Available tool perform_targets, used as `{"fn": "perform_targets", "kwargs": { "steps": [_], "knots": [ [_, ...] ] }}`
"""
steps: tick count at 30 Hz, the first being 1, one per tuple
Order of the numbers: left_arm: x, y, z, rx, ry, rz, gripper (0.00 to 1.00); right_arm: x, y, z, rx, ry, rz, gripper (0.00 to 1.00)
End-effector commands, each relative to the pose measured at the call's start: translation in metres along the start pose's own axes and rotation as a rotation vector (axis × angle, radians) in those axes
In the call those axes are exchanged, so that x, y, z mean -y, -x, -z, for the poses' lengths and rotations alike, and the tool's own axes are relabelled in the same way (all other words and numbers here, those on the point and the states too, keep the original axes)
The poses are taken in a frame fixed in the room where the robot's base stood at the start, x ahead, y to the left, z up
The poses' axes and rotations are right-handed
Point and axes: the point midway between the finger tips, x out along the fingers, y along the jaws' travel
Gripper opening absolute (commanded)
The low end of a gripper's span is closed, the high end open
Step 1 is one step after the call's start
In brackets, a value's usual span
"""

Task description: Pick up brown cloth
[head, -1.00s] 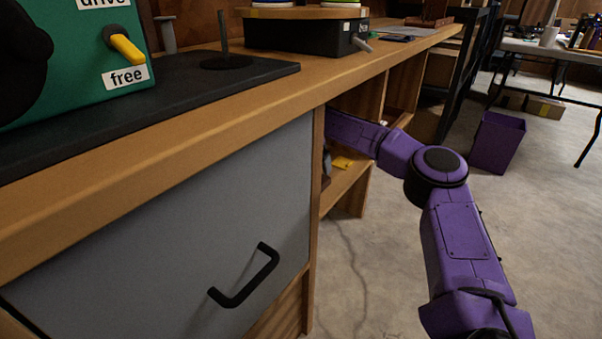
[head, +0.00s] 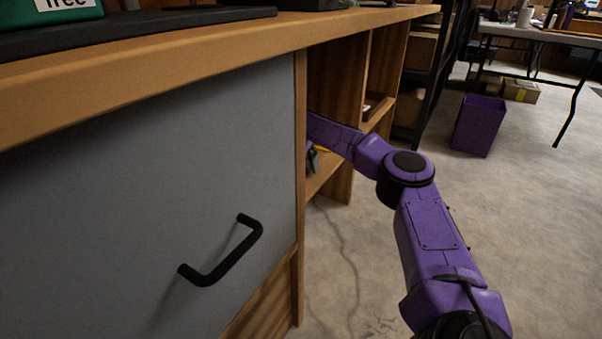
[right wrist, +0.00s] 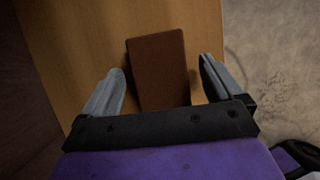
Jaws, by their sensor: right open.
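The brown cloth (right wrist: 158,72) shows in the right wrist view as a flat, folded-looking rectangle on a wooden shelf board. My right gripper (right wrist: 162,66) is open, with one grey finger on each side of the cloth and a gap to each. I cannot tell how far above the board the fingertips are. In the head view my right arm reaches into the open shelf compartment under the counter, and the cabinet side hides most of the gripper. The cloth is not visible in the head view. My left gripper is in neither view.
The wooden counter (head: 205,48) overhangs the shelves. A grey cabinet door (head: 130,190) with a black handle (head: 222,252) is left of my arm. A purple bin (head: 478,125) stands on the floor at right. The concrete floor (head: 540,210) there is clear.

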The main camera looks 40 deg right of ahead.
Motion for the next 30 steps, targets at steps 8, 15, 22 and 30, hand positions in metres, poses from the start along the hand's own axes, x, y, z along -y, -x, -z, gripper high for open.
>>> {"fn": "perform_targets", "kwargs": {
  "steps": [8,15,22,30],
  "knots": [
    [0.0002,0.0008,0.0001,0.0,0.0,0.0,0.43,0.0,0.0008,-0.0004,0.0,0.0,0.0,0.94],
    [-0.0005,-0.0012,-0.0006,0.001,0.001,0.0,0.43,0.0,-0.0022,0.0009,0.0,-0.001,0.0,0.94],
    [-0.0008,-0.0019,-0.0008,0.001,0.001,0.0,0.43,-0.0002,-0.0037,0.0015,0.001,0.0,0.0,0.94],
    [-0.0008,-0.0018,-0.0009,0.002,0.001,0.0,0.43,-0.0001,-0.0036,0.0015,0.0,0.0,0.0,0.55]
  ]
}}
